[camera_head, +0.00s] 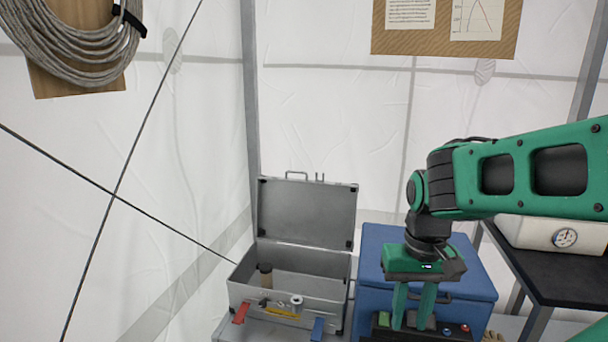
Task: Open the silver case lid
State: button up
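The silver case (288,259) stands at the lower middle, left of my gripper. Its lid (307,212) is raised and stands roughly upright behind the case body, with a handle on its top edge. Inside and at its front are a dark-capped cylinder, a small pale roll and a yellow item. A red latch (241,313) and a blue latch (317,329) show at the front. My gripper (412,318) points down to the right of the case, apart from the lid. Its two green fingers are apart, with nothing seen between them.
A blue box (372,273) stands right of the case, behind my gripper. A black panel with coloured buttons (447,331) lies below the fingers. A dark table (568,275) with a white gauge box (545,232) is at right. Dark cords cross the left side.

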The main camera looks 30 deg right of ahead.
aim_at(317, 214)
jog(key=u, duration=0.1)
jog(key=k, duration=0.15)
jog(key=u, duration=0.45)
jog(key=i, duration=1.15)
jog(key=z, duration=1.35)
